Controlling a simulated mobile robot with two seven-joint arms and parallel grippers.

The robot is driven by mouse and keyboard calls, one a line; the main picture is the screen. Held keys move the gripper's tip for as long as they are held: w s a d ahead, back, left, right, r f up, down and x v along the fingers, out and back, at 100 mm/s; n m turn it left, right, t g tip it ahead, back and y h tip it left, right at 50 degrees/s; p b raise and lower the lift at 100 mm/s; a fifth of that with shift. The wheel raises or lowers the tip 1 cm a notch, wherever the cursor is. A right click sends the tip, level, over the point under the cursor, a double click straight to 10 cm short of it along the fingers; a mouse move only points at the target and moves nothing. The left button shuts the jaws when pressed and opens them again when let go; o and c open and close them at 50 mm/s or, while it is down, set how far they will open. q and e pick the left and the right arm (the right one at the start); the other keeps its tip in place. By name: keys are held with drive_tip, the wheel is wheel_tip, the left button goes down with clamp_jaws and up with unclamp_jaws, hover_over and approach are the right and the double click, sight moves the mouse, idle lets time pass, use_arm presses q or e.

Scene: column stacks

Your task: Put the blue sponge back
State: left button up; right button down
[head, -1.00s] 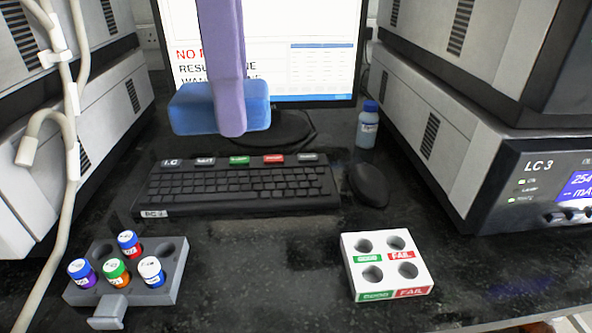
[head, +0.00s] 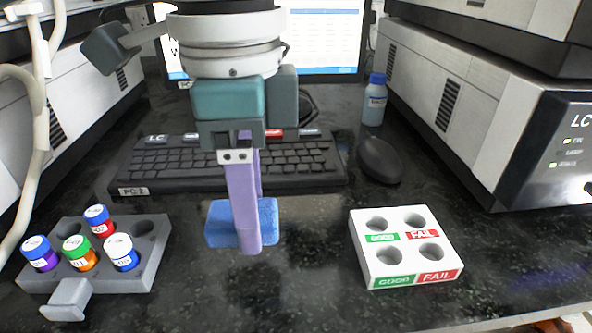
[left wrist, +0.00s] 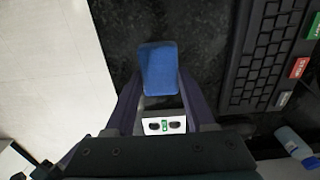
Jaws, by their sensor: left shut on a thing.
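The blue sponge (head: 222,226) is a rounded block in front of the keyboard, between the dark grey vial rack and the white GOOD/FAIL block. My left gripper (head: 246,238), with long purple fingers, points down and is shut on it. One finger covers the middle of the sponge in the head view. In the left wrist view the sponge (left wrist: 158,68) sits between the fingertips (left wrist: 158,82). I cannot tell whether the sponge touches the dark bench or hangs just above it. My right gripper is not in view.
The grey rack (head: 150,262) with several capped vials stands at left. The white block (head: 408,250) with GOOD and FAIL labels is at right. Bench between rack and block is otherwise clear.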

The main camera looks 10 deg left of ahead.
use_arm(q)
wheel_tip(320, 180, down, 4)
drive_tip(key=shift+r+b, duration=0.2)
drive_tip(key=shift+b, duration=0.25)
drive_tip(key=shift+f, duration=0.2)
drive_tip(key=shift+f, duration=0.1)
drive_tip(key=o, duration=1.2)
wheel_tip(320, 180, up, 11)
drive_tip(key=p, duration=0.4)
drive_tip(key=shift+r, duration=0.6)
